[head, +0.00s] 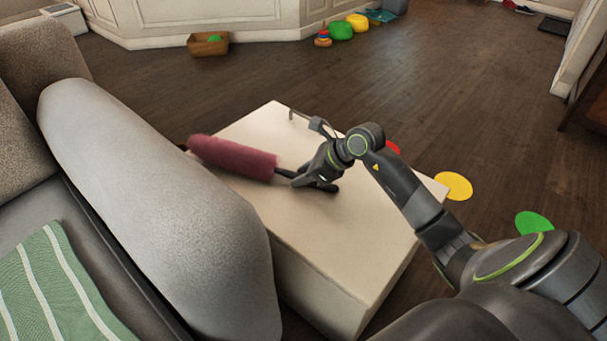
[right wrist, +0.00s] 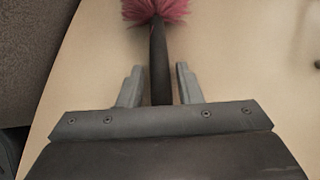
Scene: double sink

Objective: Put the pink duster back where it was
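The pink duster (head: 232,157) lies on top of a cream box-shaped table (head: 345,250), its fluffy head toward the sofa arm and its dark handle toward my right gripper (head: 312,180). In the right wrist view, the pink head (right wrist: 155,8) is at the top and the black handle (right wrist: 159,65) runs down between the two fingers of my right gripper (right wrist: 158,80). A gap shows on each side of the handle, so the gripper is open around it. My left gripper is not in view.
A grey sofa arm (head: 150,190) borders the table on the left, with a green striped cloth (head: 55,285) on the seat. Coloured discs, such as a yellow one (head: 454,186), lie on the floor at right. A brown bin (head: 208,44) and toys stand far back.

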